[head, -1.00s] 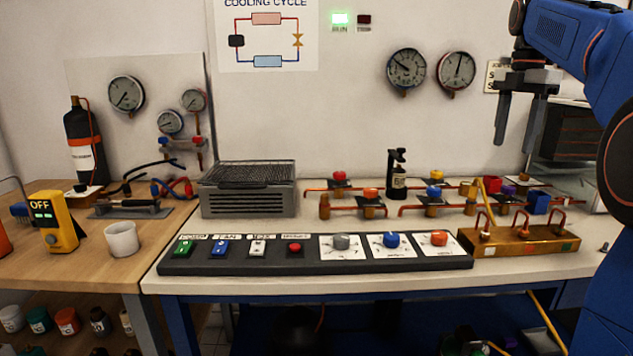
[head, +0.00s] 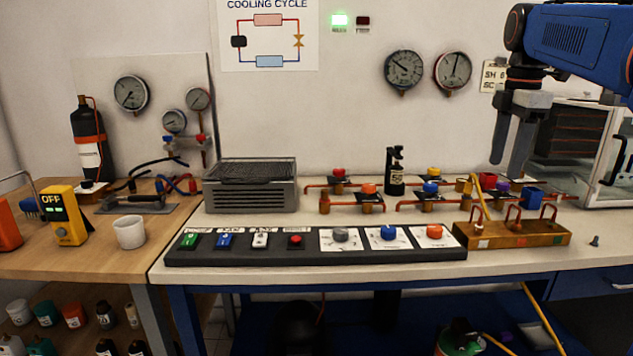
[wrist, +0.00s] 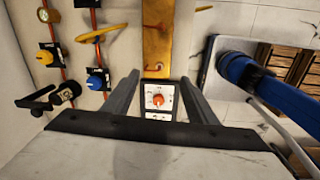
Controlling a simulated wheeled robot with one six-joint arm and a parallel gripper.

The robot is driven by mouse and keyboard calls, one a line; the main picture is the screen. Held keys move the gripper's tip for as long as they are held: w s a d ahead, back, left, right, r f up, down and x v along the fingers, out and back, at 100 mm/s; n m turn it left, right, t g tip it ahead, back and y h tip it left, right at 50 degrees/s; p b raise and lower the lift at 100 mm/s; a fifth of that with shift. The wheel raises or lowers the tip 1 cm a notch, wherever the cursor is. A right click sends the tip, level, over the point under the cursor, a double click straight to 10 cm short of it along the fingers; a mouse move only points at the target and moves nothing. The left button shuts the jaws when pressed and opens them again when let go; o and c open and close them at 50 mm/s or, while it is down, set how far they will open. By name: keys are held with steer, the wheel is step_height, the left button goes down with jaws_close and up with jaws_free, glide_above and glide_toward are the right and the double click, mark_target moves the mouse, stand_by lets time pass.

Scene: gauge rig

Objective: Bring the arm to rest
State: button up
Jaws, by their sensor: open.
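My gripper (head: 510,145) hangs at the right in the head view, with its fingers pointing down in front of the wall, above the back right of the white bench. Its two grey fingers are apart with nothing between them. In the wrist view my gripper (wrist: 160,90) also shows open and empty. The orange knob (wrist: 158,99) on its white plate appears beyond and between the fingers there, well apart from them. My blue arm comes in from the upper right in the head view.
The brass manifold (head: 515,235) and several valves on copper pipes stand below my gripper. A black control panel (head: 315,245) runs along the bench front. A glass-doored cabinet (head: 600,150) stands close at the right. Wall gauges (head: 404,70) hang to the left of my gripper.

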steer(key=s+a+f+m+t, duration=0.1)
steer(key=s+a+f+m, duration=0.2)
steer(key=s+f+m, duration=0.2)
steer(key=s+a+f+m+t, duration=0.1)
steer(key=s+a+f+m, duration=0.3)
steer(key=s+f, duration=0.7)
steer(key=s+a+f+m+t, duration=0.1)
steer(key=s+a+f+m, duration=0.3)
steer(key=s+f+m, duration=0.4)
step_height(320, 180, down, 6)
steer(key=shift+s+a+f+t, duration=0.1)
steer(key=shift+s+a+t, duration=0.1)
steer(key=shift+s+t, duration=0.3)
steer(key=shift+s, duration=0.1)
